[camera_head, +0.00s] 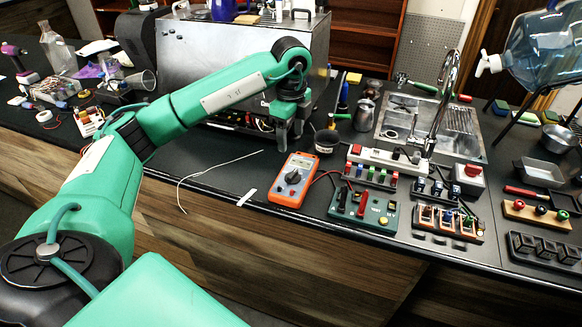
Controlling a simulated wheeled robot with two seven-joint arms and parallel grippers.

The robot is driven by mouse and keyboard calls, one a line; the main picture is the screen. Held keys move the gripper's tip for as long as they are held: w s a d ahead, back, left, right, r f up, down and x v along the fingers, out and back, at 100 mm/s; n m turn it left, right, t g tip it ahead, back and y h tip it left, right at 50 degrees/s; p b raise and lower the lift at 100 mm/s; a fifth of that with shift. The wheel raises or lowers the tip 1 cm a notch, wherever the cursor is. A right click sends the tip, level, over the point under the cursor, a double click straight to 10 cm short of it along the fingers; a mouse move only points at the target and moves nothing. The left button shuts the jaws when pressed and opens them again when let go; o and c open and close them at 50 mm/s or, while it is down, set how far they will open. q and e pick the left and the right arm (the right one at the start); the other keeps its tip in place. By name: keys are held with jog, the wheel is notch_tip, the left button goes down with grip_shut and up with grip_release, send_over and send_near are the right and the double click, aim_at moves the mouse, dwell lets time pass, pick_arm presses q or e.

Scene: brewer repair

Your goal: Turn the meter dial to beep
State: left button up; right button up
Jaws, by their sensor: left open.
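The orange multimeter (294,180) lies on the black counter near its front edge, with a grey face and a small screen at its upper end. Its dark round dial (293,177) sits in the middle of the face; the exact dial setting is too small to read. My left gripper (289,138) points down, open, just above and behind the meter's upper end, apart from the dial. Nothing shows between its fingers. My right gripper is not in view.
A green test board (363,208) with red and black probes lies right of the meter. A white power strip (388,163) and a sink with a tall tap (440,100) stand behind. The steel brewer (235,60) rises behind my arm. A white wire (205,172) lies left of the meter.

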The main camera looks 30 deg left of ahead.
aim_at(291, 173)
pick_arm(q)
notch_tip(291, 173, down, 12)
jog(key=p, duration=0.2)
jog(key=shift+p, duration=0.3)
jog(key=c, duration=1)
